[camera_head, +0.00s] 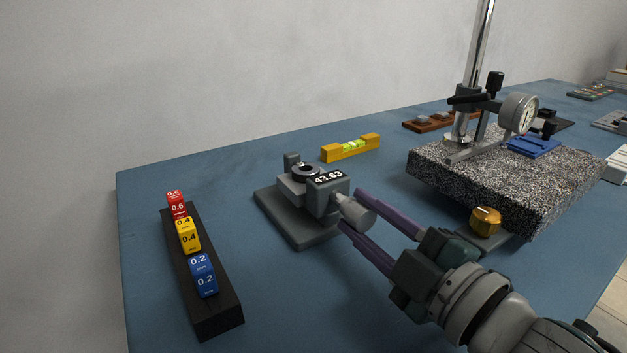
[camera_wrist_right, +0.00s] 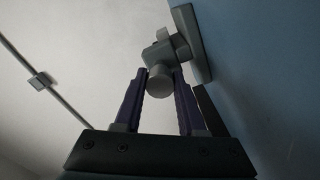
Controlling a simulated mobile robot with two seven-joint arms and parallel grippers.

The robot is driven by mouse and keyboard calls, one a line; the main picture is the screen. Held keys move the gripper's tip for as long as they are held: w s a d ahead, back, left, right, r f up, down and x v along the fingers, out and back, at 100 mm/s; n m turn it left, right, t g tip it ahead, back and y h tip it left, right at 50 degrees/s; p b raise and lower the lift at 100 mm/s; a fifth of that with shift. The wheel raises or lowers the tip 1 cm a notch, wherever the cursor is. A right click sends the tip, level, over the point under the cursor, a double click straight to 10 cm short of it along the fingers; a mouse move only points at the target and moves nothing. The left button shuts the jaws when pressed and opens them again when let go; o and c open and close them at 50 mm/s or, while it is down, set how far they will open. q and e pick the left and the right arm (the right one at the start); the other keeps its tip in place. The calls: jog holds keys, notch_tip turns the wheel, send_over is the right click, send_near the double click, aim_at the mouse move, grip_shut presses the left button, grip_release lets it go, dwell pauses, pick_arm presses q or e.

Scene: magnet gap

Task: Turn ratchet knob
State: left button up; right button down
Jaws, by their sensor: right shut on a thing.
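The ratchet knob (camera_head: 357,213) is a grey cylinder on the front right of a grey measuring device (camera_head: 324,192) whose display reads 43.63. The device stands on a dark grey base plate (camera_head: 290,229) and holds a dark ring (camera_head: 306,172). My right gripper (camera_head: 351,209) has its two purple fingers on either side of the knob and is shut on it. In the right wrist view the knob (camera_wrist_right: 160,83) sits between the fingertips of the right gripper (camera_wrist_right: 160,78). My left gripper is not in view.
A black rack (camera_head: 222,317) with red, yellow and blue labelled blocks stands at the left. A yellow level (camera_head: 350,149) lies behind the device. A speckled granite block (camera_head: 440,175) with a dial gauge (camera_head: 518,113) stands right, with a brass knob (camera_head: 485,221) at its front.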

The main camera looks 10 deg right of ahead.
jog(key=shift+m, duration=0.6)
jog(key=shift+r, duration=0.1)
jog(key=shift+c, duration=2.4)
grip_release()
jog(key=shift+s, duration=0.1)
jog(key=p+v, duration=0.1)
jog(key=v, duration=0.9)
jog(key=shift+p, duration=0.3)
